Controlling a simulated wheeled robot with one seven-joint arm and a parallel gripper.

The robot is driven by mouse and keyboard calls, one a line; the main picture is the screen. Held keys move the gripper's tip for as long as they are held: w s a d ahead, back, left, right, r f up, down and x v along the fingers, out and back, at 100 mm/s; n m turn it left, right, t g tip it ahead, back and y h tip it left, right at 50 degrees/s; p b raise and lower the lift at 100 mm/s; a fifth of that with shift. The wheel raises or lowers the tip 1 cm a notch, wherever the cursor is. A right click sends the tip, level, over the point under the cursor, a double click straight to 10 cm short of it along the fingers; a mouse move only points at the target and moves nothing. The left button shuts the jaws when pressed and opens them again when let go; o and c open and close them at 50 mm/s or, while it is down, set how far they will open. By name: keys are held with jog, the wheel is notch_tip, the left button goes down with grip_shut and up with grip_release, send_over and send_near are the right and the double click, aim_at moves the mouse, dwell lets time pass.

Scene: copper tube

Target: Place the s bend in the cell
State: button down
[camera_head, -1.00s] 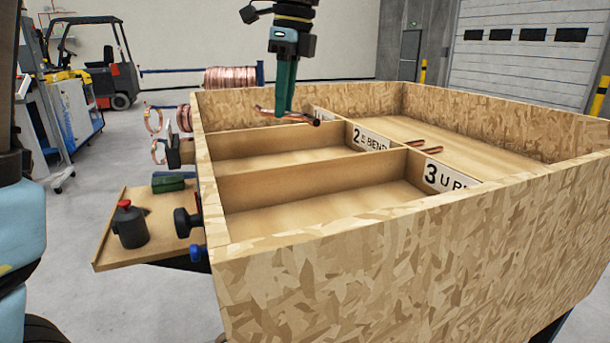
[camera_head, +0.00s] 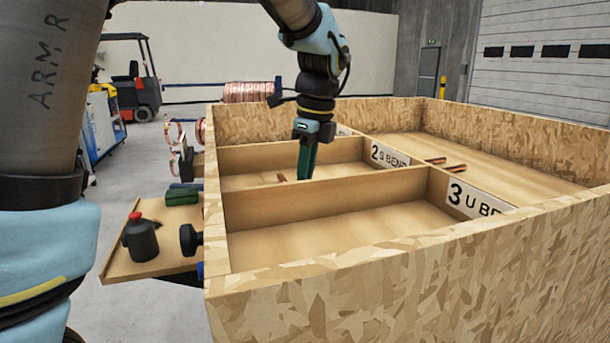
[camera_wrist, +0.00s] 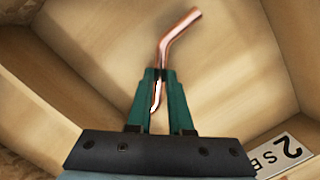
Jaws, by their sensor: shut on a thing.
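My gripper (camera_head: 307,178) is shut on a copper s bend (camera_wrist: 178,35), which shows clearly in the wrist view. One end of the tube sticks out past the fingertips and the other end lies between the green fingers (camera_wrist: 160,88). In the head view only a small copper bit (camera_head: 281,178) shows left of the fingers. The gripper points down inside the middle cell, labelled "2 S BEND" (camera_head: 390,157); the label also shows in the wrist view (camera_wrist: 285,156). The front divider hides the cell's floor near the fingertips, so I cannot tell if the tube touches it.
The "3 U BEND" cell (camera_head: 320,218) in front looks empty. Two copper pieces (camera_head: 447,163) lie in the large right compartment. Wooden dividers (camera_head: 330,190) and the crate's rim (camera_head: 400,262) stand around the gripper.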

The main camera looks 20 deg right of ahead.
jog(key=shift+f, duration=0.2)
jog(key=c, duration=0.8)
grip_release()
jog(key=r, duration=0.4)
jog(key=s+r+b, duration=0.1)
jog(key=r, duration=0.3)
jog(key=d+r, duration=0.1)
jog(key=r, duration=0.3)
jog(key=shift+s, duration=0.2)
